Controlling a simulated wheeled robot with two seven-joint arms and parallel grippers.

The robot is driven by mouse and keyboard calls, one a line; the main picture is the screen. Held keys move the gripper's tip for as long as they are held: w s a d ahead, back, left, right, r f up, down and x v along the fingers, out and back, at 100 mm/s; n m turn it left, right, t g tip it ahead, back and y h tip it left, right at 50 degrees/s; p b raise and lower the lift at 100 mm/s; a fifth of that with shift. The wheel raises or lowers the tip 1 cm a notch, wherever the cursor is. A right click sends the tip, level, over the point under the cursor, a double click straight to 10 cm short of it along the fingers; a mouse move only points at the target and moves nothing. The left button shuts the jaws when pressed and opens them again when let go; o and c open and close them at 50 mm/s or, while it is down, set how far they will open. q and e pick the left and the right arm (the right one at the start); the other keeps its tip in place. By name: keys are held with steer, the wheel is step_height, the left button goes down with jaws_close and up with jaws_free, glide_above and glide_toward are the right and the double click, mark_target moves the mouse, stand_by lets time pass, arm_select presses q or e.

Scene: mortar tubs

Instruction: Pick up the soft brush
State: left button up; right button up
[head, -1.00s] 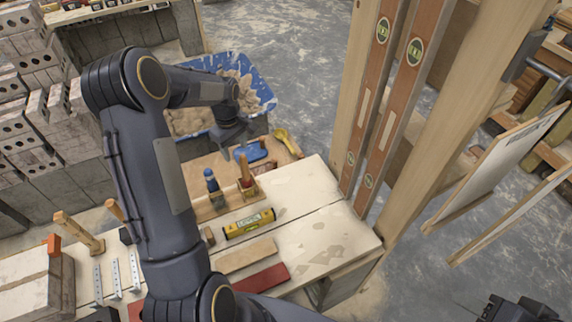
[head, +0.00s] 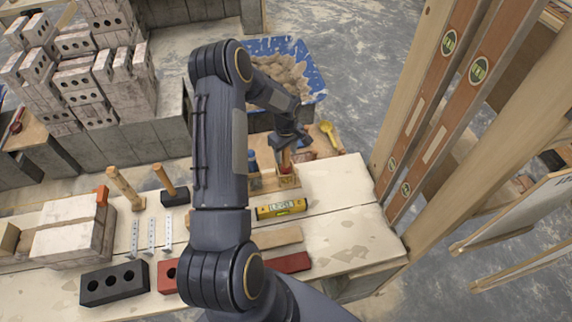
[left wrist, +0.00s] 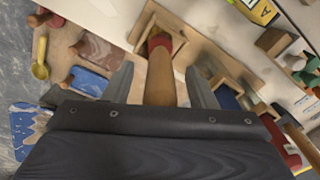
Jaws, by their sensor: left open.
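A brush with a round wooden handle and a red band (head: 285,168) stands upright in a wooden holder (head: 262,184). It also shows in the left wrist view (left wrist: 159,72), with its handle between the fingers. My left gripper (head: 288,147) is open, pointing down over this brush, with one finger on each side of the handle. In the wrist view a gap shows between the handle and each finger (left wrist: 160,88). A blue-handled tool (head: 252,160) stands in the same holder to the left. My right gripper is out of view.
A yellow level (head: 281,209) lies in front of the holder. A yellow scoop-like tool (head: 327,130) lies behind it. A blue tub (head: 312,68) of mortar stands farther back. Two long wooden levels (head: 440,110) lean upright at right. Bricks and hammers stand at left.

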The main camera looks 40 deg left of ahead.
arm_select(q)
steer(key=c, duration=1.1)
steer(key=shift+o, duration=0.2)
step_height(320, 180, up, 9)
steer(key=shift+f+b, duration=0.1)
steer(key=shift+b, duration=0.9)
steer(key=shift+r, duration=0.65)
steer(key=o, duration=0.4)
jaws_close()
